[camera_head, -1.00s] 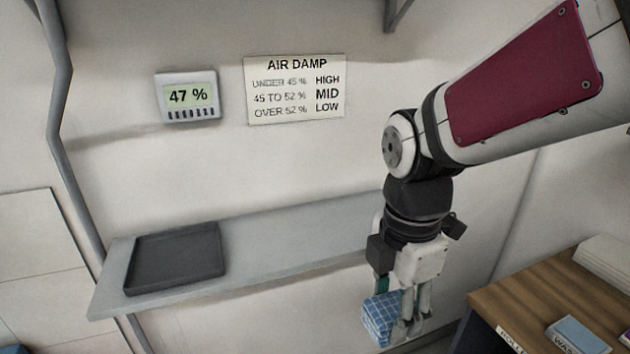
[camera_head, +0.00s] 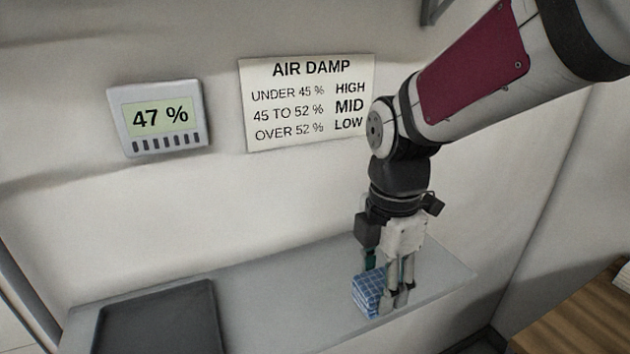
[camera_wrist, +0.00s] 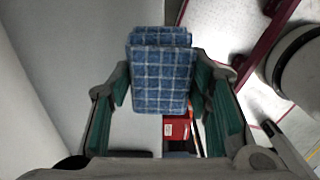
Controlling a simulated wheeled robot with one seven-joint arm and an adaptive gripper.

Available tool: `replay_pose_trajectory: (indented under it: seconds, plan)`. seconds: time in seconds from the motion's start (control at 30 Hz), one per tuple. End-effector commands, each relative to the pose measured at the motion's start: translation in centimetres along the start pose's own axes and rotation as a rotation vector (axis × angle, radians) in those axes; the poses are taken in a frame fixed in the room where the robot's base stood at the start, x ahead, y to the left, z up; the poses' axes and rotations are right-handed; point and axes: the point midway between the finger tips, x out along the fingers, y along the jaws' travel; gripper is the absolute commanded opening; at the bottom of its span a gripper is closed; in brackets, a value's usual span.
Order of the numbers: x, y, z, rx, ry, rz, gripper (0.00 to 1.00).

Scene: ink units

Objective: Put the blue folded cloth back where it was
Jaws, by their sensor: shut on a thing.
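The blue folded cloth (camera_head: 367,293) has a light check pattern. My gripper (camera_head: 386,290) is shut on it, in front of the right part of a grey shelf in the head view. In the wrist view the cloth (camera_wrist: 160,80) sits between the green-padded fingers of my gripper (camera_wrist: 160,105). I cannot tell whether the cloth touches the shelf or hangs above it. The grey shelf (camera_head: 270,290) runs along the wall.
A dark tray (camera_head: 160,320) lies on the shelf's left part. The shelf between tray and cloth is bare. On the wall, a meter (camera_head: 158,118) reads 47 % beside an AIR DAMP sign (camera_head: 306,103). A wooden top (camera_head: 590,315) is at lower right. A red item (camera_wrist: 176,130) shows below the cloth.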

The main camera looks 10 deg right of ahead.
Motion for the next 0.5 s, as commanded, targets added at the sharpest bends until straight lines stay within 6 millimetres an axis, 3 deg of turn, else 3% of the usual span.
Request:
replay_pose_trajectory:
  seconds: [0.3,0.5]
  plan:
    - [0.9,5.8,5.4,0.002,0.001,-0.002,0.15]
    - [1.2,8.6,7.9,0.0,0.001,-0.002,0.15]
